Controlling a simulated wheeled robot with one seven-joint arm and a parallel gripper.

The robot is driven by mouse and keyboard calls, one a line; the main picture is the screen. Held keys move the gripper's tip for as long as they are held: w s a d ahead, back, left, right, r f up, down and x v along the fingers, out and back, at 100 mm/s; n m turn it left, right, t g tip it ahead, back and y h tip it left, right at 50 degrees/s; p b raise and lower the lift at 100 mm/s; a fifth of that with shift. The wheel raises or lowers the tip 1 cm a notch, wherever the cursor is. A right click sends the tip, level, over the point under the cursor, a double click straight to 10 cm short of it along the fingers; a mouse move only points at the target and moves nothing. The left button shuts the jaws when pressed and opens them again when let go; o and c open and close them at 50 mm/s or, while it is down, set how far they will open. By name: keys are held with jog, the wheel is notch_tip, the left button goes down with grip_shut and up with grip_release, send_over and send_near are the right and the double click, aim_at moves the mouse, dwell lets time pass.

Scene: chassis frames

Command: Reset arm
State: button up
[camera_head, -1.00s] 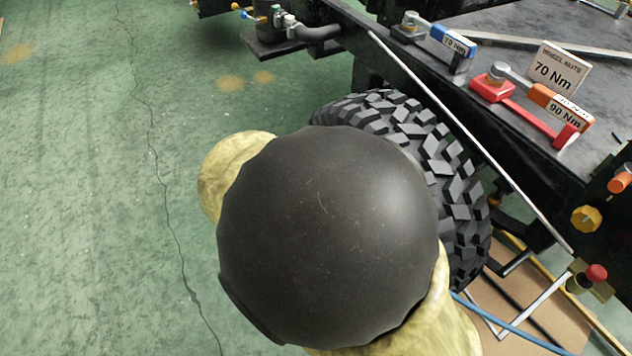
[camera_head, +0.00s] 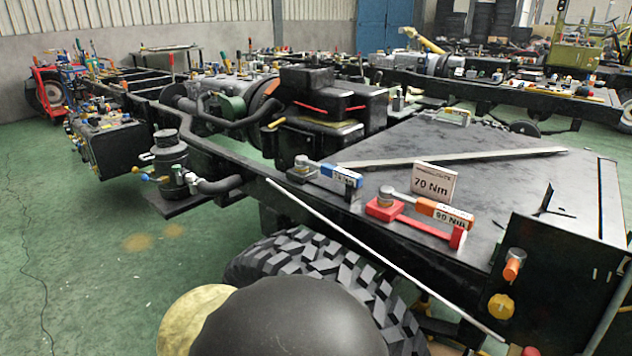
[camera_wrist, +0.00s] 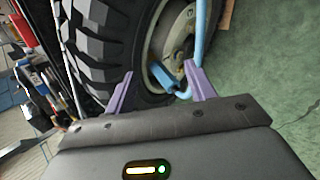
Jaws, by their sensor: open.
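My gripper (camera_wrist: 160,90) shows in the wrist view with its two purple fingers spread apart and nothing between them. Beyond the fingers is a wheel with a chunky black tyre (camera_wrist: 92,40) and a pale rim (camera_wrist: 168,38). A blue bar or hose (camera_wrist: 202,35) runs down by the right finger, and a blue piece lies at the rim's lower part. In the head view my dark rounded arm link and a yellowish part fill the bottom, in front of the tyre (camera_head: 330,262). My gripper is hidden there.
The black chassis deck (camera_head: 490,190) carries a red-based tool (camera_head: 385,207) marked 90 Nm, a blue tool (camera_head: 340,174) and a 70 Nm sign (camera_head: 433,183). A thin pale rod (camera_head: 385,260) slants along its edge. Green floor (camera_head: 80,270) at left is clear.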

jog(key=s+d+m+g+y+p, duration=0.1)
jog(key=s+d+m+g+y, duration=0.1)
jog(key=d+m, duration=0.75)
jog(key=s+d+m+g+y+p, duration=0.15)
jog(key=d+m, duration=0.25)
jog(key=d, duration=1.1)
notch_tip(320, 180, up, 39)
jog(key=p, duration=3.7)
jog(key=shift+g+y, duration=0.35)
jog(key=shift+f+m, duration=0.1)
jog(key=shift+m, duration=0.15)
jog(key=shift+c, duration=0.2)
jog(key=c, duration=0.3)
jog(key=shift+c, duration=0.3)
